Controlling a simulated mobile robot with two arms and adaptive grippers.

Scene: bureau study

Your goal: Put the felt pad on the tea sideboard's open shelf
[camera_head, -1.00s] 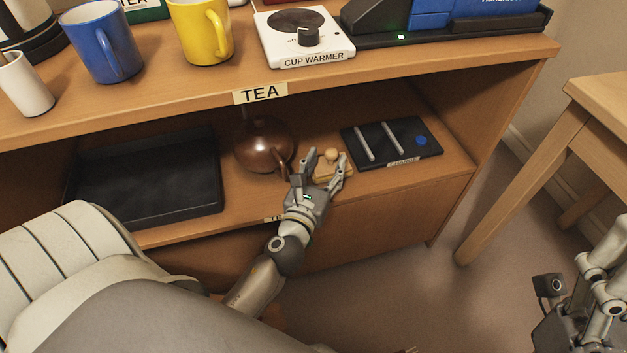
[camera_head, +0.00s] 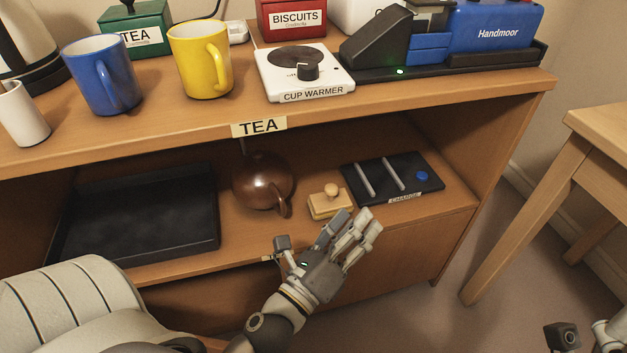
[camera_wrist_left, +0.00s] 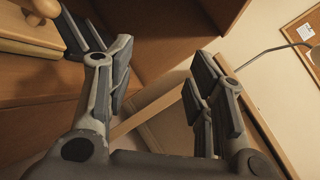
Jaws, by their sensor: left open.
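The felt pad, a small pale wooden block with a round knob (camera_head: 330,204), rests on the sideboard's open shelf (camera_head: 240,232), between the brown teapot and the black charging tray. My left gripper (camera_head: 318,232) is open and empty in front of the shelf edge, just below and apart from the pad. In the left wrist view its spread fingers (camera_wrist_left: 160,78) have nothing between them, and the pad (camera_wrist_left: 28,30) shows at the top left, beyond the left finger. A small part of my right gripper (camera_head: 608,336) shows at the lower right edge; its fingers cannot be made out.
The round brown teapot (camera_head: 262,183) stands left of the pad, the black charging tray (camera_head: 428,184) right of it. A large black tray (camera_head: 140,215) fills the shelf's left. Mugs and a cup warmer (camera_head: 300,76) stand on top. A wooden table (camera_head: 590,135) is at right.

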